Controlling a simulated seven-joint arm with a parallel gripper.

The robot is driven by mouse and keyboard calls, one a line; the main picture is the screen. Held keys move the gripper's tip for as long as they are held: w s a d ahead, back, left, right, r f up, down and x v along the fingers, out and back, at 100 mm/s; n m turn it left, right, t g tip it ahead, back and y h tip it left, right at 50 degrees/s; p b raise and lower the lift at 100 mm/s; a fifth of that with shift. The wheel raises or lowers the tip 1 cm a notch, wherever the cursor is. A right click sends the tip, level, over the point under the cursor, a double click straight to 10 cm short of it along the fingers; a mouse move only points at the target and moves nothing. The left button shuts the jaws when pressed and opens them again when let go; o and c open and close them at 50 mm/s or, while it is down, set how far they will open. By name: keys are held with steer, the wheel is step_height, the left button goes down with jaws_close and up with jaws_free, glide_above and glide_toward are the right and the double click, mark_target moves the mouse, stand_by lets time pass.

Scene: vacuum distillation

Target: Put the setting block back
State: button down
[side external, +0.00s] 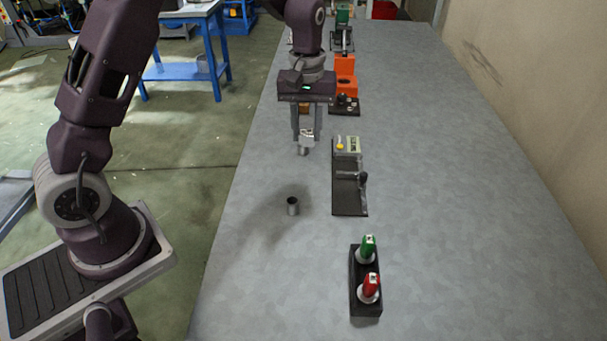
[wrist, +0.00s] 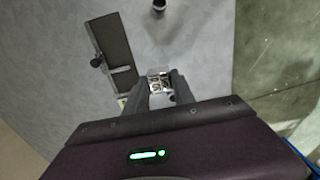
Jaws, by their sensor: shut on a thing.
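My gripper (side external: 307,137) is shut on a small pale block (side external: 306,143) with dark marks on its face and a short grey metal end below. It is held above the table. In the wrist view the held block (wrist: 159,83) sits between the two fingertips. I cannot tell for sure that it is the setting block.
A dark plate (side external: 349,197) with a black-knobbed lever and a pale box with a yellow knob lies right of my gripper. A black stand (side external: 366,303) holds green and red handles in front. An orange device (side external: 345,66) stands behind. The table's right side is clear.

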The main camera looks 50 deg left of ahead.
mark_target(297, 182)
steer(key=s+f, duration=0.1)
steer(key=f, duration=0.2)
steer(key=s+f, duration=0.1)
steer(key=f, duration=0.3)
steer(key=s+f, duration=0.1)
steer(key=f, duration=0.2)
steer(key=shift+a+f, duration=0.15)
steer(key=shift+f, duration=0.15)
steer(key=c, duration=1.1)
jaws_free()
steer(key=shift+o, duration=0.2)
steer(key=shift+w, duration=0.1)
